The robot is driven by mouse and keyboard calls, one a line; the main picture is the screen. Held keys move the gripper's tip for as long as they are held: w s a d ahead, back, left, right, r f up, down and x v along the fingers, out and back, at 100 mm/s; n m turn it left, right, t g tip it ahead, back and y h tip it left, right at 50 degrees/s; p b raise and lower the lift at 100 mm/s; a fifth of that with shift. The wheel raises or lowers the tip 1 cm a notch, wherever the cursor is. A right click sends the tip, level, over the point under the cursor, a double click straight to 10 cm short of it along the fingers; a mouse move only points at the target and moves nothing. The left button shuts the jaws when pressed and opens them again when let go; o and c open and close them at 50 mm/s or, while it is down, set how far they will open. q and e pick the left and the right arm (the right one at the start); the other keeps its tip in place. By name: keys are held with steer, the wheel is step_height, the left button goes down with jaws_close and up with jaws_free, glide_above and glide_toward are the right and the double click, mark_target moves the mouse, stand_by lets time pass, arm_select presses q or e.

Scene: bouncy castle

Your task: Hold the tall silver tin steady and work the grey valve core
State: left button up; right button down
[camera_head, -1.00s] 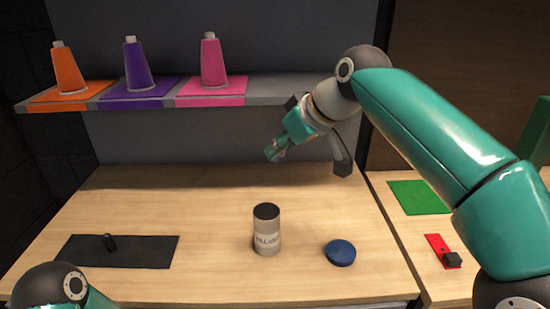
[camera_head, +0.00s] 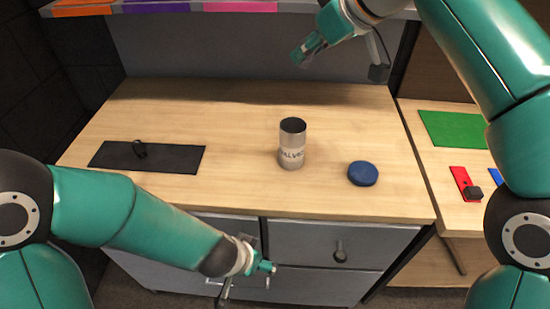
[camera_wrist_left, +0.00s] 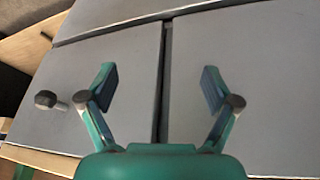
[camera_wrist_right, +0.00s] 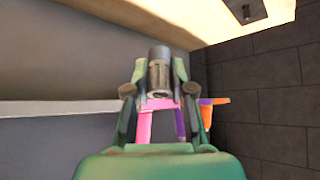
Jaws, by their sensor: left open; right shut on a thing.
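The tall silver tin (camera_head: 291,158) stands upright on the wooden table, with lettering on its side and a dark top. My right gripper (camera_head: 300,56) is above and behind the tin, apart from it. In the right wrist view, that gripper (camera_wrist_right: 158,88) is shut on a grey cylinder, which looks like the grey valve core (camera_wrist_right: 159,68). My left gripper (camera_head: 264,268) is low in front of the drawer fronts, below the table top and apart from the tin. In the left wrist view, its fingers (camera_wrist_left: 160,86) are spread and empty.
A blue round lid (camera_head: 362,174) lies right of the tin. A drawer knob (camera_head: 340,251) sticks out below the table edge.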

mark_target(288, 145)
arm_select(q)
steer(key=s+d+r+m+t+h, duration=0.1)
steer(key=d+r+m, duration=0.1)
steer(key=d+r, duration=0.45)
steer(key=w+a+r+t, duration=0.1)
steer(key=w+r, duration=0.1)
steer(key=r, duration=0.1)
steer(key=w+a+r+t, duration=0.1)
steer(key=w+r+t, duration=0.1)
steer(key=w+r, duration=0.1)
steer(key=w+r+n+t, duration=0.1)
steer(key=w+r, duration=0.1)
steer(key=r, duration=0.1)
steer(key=shift+w+a+r+t, duration=0.1)
steer(key=shift+w+a+t, duration=0.1)
steer(key=shift+a+t, duration=0.15)
steer(key=w+r+n+t, duration=0.1)
steer(key=w+r+t, duration=0.2)
steer(key=w+r, duration=0.3)
steer(key=shift+h, duration=0.4)
steer(key=x, duration=1)
steer(key=shift+w+d+r, duration=0.15)
steer(key=shift+w+d, duration=0.05)
steer(key=shift+d, duration=0.15)
